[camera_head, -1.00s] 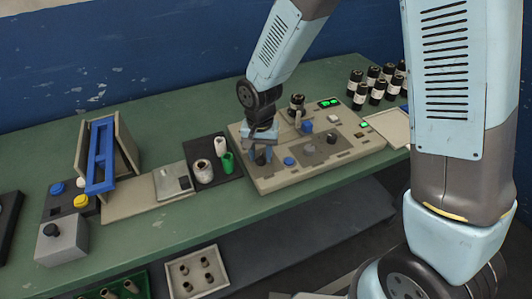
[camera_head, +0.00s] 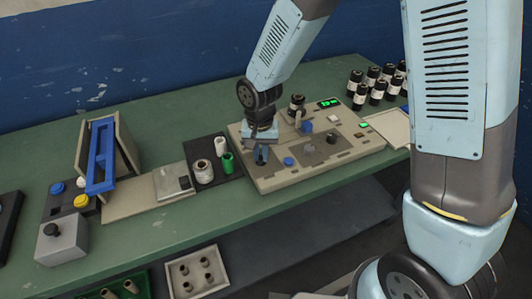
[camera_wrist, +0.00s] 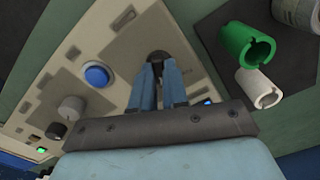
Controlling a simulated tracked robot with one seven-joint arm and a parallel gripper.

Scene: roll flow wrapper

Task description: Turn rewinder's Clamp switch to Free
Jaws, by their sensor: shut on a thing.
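The rewinder is a beige console (camera_head: 268,184) on the green bench, with knobs, buttons and green displays on top. My gripper (camera_head: 261,157) points down at its left end. In the wrist view, my gripper (camera_wrist: 158,66) has its fingers close together around a small dark switch knob (camera_wrist: 158,55), shut on it. The fingers cover most of the knob, and its label and pointing direction cannot be read. A blue button (camera_wrist: 97,75) sits beside it, also seen in the head view (camera_head: 289,161). A grey knob (camera_wrist: 71,107) lies farther along the panel.
A dark tray (camera_head: 198,148) with a green roll (camera_head: 228,162) and white rolls stands just left of the console. Several dark bottles (camera_head: 376,92) stand behind its right end. A blue-framed device (camera_head: 100,155) and a grey button box (camera_head: 62,243) are farther left.

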